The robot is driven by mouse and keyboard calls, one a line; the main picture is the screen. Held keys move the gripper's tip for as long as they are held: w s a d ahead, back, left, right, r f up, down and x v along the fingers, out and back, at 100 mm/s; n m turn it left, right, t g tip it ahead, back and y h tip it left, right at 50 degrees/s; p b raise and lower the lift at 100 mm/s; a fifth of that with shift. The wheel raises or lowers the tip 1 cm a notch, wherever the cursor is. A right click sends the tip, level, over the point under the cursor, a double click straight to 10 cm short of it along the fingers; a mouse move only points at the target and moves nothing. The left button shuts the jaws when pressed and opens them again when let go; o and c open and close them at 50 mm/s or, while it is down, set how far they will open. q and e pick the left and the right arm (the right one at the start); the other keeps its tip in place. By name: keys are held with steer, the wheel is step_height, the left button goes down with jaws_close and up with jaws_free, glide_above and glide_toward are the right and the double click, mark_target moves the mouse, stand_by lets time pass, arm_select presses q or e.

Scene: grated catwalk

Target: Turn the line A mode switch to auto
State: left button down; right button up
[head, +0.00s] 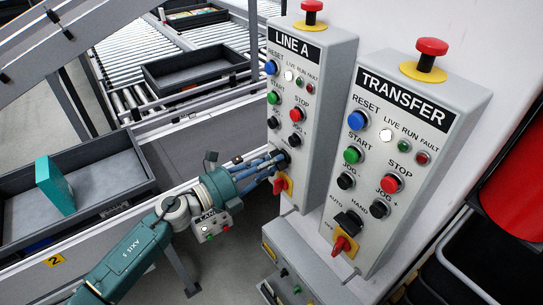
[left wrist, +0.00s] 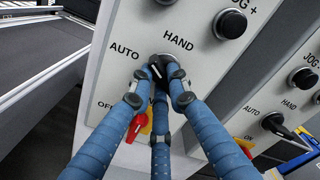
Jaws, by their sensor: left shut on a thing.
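The line A panel (head: 296,85) is a grey box with a black LINE A label, left of the transfer panel. Its black mode switch (left wrist: 160,60) shows in the left wrist view, below the words AUTO and HAND. My left gripper (head: 278,162) reaches it from the lower left; in the left wrist view its three blue fingers (left wrist: 158,82) are shut around the knob. The fingers cover much of the knob, so I cannot tell which word it points at. My right gripper is not in view.
A red rotary handle on a yellow plate (head: 282,185) sits just below the switch. The transfer panel (head: 416,165) stands close on the right. A conveyor with a dark tray (head: 198,68) lies behind; a grey tray with a teal block (head: 55,186) is at left.

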arm_select(q)
steer(key=shift+f+n+p, duration=0.1)
steer(key=shift+n+p, duration=1.55)
steer(key=shift+n, duration=1.55)
steer(key=c, duration=1.7)
jaws_free()
steer(key=shift+o, duration=0.2)
steer(key=shift+s, duration=0.1)
steer(key=v, duration=1.2)
